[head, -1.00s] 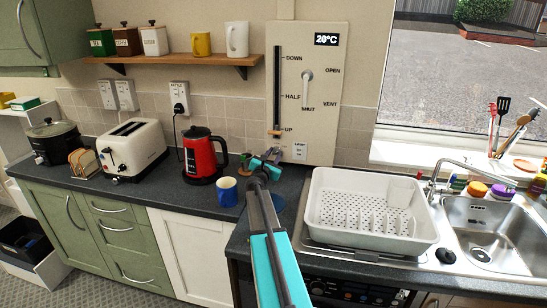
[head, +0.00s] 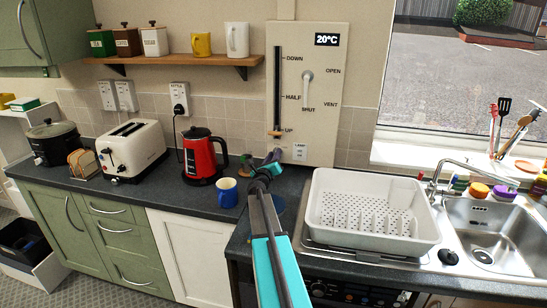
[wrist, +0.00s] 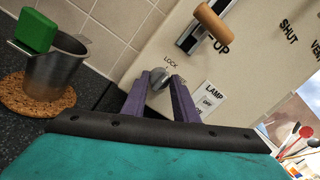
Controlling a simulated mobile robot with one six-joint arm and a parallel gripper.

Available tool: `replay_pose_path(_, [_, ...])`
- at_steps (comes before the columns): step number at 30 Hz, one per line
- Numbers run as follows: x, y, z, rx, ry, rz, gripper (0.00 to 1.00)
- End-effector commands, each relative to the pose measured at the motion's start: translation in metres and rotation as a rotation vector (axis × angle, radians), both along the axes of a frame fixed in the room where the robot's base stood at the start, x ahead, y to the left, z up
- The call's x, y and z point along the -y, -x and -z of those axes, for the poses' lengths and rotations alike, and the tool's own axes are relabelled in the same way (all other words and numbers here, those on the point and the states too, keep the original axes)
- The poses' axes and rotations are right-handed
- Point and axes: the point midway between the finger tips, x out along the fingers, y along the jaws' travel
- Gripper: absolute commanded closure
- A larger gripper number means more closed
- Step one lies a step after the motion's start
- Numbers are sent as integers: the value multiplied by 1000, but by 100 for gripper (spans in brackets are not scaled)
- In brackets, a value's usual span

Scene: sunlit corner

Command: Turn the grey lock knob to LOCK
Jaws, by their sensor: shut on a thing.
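The grey lock knob (wrist: 158,79) is low on the cream wall panel (head: 336,125), under the word LOCK, in the wrist view. My gripper (wrist: 158,88) has its two purple fingers on either side of the knob, shut on it. The knob's pointing direction is hard to read because the fingers cover part of it. In the head view my gripper (head: 276,154) reaches the panel's lower left edge and the knob is hidden.
A slider with a wooden handle (wrist: 216,22) sits above, at UP. A LAMP switch (wrist: 212,101) is to the right.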

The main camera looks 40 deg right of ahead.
Motion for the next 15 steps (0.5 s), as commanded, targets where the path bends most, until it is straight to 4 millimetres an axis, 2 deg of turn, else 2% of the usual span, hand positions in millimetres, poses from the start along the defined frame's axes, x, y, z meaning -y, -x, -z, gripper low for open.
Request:
replay_pose_path(1, [6,4,-4,-14,15,12,96])
replay_pose_path(15, [6,4,-4,-66,49,13,96])
